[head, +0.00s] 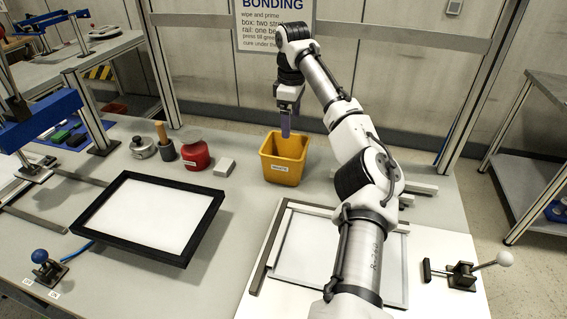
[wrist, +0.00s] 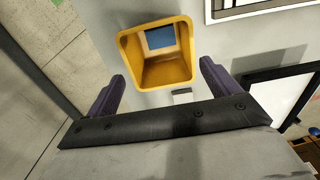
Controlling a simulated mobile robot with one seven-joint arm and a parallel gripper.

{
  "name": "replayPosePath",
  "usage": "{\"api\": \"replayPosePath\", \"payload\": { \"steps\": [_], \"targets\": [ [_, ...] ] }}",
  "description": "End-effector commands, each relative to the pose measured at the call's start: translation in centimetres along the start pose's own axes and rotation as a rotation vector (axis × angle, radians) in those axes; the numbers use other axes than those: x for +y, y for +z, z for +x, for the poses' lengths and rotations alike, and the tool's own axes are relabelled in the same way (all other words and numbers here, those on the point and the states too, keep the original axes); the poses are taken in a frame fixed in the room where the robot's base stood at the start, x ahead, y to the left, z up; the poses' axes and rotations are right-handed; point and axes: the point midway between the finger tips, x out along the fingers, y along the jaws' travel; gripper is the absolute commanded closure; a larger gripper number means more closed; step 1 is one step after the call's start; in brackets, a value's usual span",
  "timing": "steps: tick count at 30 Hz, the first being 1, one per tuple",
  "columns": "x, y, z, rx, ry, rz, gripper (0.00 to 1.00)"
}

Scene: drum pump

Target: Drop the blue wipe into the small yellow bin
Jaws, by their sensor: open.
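The small yellow bin (head: 284,158) stands upright on the bench with a white label on its front. In the wrist view the open top of the bin (wrist: 185,72) faces me. The blue wipe (wrist: 160,37) is inside the bin, seen as a blue patch with a pale edge and apparently at the bottom. The wipe is hidden in the head view. My gripper (head: 286,132) points down just above the bin. In the wrist view my gripper (wrist: 162,70) is open, its purple fingers wide apart with nothing between them.
A white fixture board (head: 340,255) is in front, with a toggle clamp (head: 462,275) at right.

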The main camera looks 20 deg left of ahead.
Motion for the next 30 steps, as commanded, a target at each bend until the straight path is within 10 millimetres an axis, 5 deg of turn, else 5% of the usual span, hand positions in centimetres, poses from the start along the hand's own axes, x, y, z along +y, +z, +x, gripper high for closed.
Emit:
{"api": "replayPosePath", "payload": {
  "steps": [6, 12, 30],
  "targets": [
    [0.0, 0.0, -4.8, -0.002, 0.003, 0.001, 0.12],
    [0.0, 0.0, -6.9, -0.002, 0.001, 0.0, 0.12],
    [0.0, 0.0, -7.3, 0.0, 0.0, -0.001, 0.12]
  ]
}}
